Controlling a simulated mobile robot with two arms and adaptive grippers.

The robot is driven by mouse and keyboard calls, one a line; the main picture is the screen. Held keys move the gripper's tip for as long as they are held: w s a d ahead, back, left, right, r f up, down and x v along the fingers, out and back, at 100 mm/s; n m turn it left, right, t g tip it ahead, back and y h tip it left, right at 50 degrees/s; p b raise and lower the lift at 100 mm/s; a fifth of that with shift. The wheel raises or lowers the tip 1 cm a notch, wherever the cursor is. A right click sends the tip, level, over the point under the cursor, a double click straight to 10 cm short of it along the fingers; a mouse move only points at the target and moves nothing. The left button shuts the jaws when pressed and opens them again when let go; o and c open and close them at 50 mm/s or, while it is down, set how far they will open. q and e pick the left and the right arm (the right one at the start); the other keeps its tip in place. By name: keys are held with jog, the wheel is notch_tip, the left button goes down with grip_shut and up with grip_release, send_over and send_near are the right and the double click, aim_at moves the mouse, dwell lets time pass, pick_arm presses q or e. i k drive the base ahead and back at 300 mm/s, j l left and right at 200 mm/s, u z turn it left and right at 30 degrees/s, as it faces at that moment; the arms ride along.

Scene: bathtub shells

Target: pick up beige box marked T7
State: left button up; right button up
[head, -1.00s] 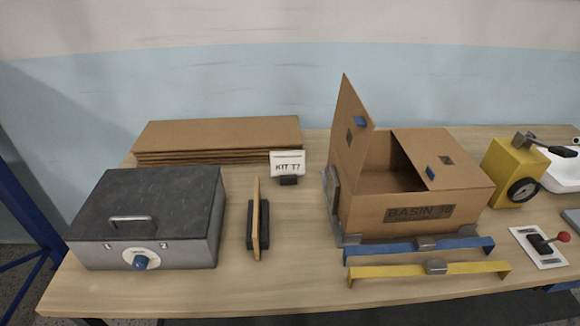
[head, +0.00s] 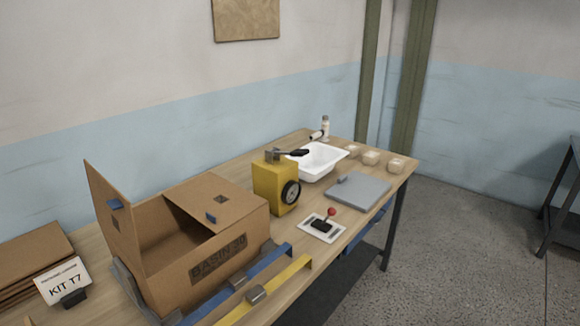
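Several small beige boxes sit in a row at the far right end of the workbench: one at the right (head: 396,166), one in the middle (head: 370,158) and one at the left (head: 352,151). They are too small for me to read any marking, so I cannot tell which is T7. A white card reading "KIT T7" (head: 63,283) stands in a dark holder at the lower left. Neither of my grippers is in view.
An open cardboard box marked "BASIN 30" (head: 222,260) fills the near bench. Beyond it are a yellow device with a dial (head: 268,187), a white basin (head: 318,163), a grey plate (head: 358,192) and a red-knobbed lever (head: 322,226). Open floor (head: 460,250) lies to the right.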

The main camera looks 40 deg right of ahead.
aim_at(354, 150)
jog(key=l+z, duration=0.1)
jog(key=z, duration=0.3)
jog(key=i+l+z, duration=0.1)
jog(key=z, duration=0.3)
jog(key=i+l+z, duration=0.7)
jog(key=i, duration=0.35)
jog(key=i+l, duration=0.2)
jog(key=i, duration=0.3)
